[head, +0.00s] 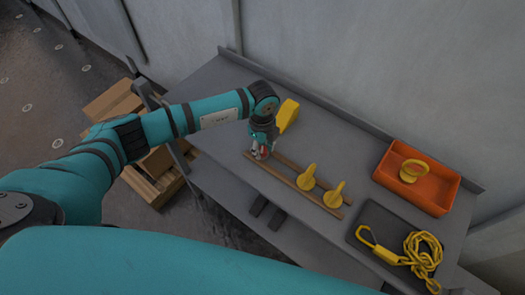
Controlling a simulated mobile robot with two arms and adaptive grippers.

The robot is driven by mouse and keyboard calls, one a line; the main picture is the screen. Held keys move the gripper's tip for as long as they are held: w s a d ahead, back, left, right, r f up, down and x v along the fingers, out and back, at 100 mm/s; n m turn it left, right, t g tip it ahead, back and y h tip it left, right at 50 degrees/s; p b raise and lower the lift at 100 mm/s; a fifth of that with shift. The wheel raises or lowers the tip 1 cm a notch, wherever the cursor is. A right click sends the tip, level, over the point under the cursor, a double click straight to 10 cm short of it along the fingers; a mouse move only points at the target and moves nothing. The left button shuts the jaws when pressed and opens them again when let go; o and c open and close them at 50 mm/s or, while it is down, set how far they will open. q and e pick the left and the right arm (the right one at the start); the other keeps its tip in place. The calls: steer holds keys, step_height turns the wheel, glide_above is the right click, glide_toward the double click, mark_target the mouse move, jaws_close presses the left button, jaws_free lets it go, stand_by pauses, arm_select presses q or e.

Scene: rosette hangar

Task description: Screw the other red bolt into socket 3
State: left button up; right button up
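My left gripper (260,152) points down over the grey bench, at the left end of two wooden rails. A small red thing (265,151) shows at its fingertips; it may be a red bolt, but it is mostly hidden by the gripper. I cannot tell whether the fingers are closed on it. No numbered socket can be made out in the head view. My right gripper is not in view.
Two yellow pieces, one nearer the middle (307,178) and one further right (334,196), rest on the wooden rails (288,184). A yellow block (288,113) stands behind the gripper. An orange bin (447,197) and a yellow chain (423,250) on a dark mat (372,222) lie right.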

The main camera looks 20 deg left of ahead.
mark_target(262, 150)
arm_select(q)
jaws_close()
steer(key=shift+r, duration=0.1)
steer(key=shift+r+p, duration=1.25)
steer(key=shift+r, duration=0.25)
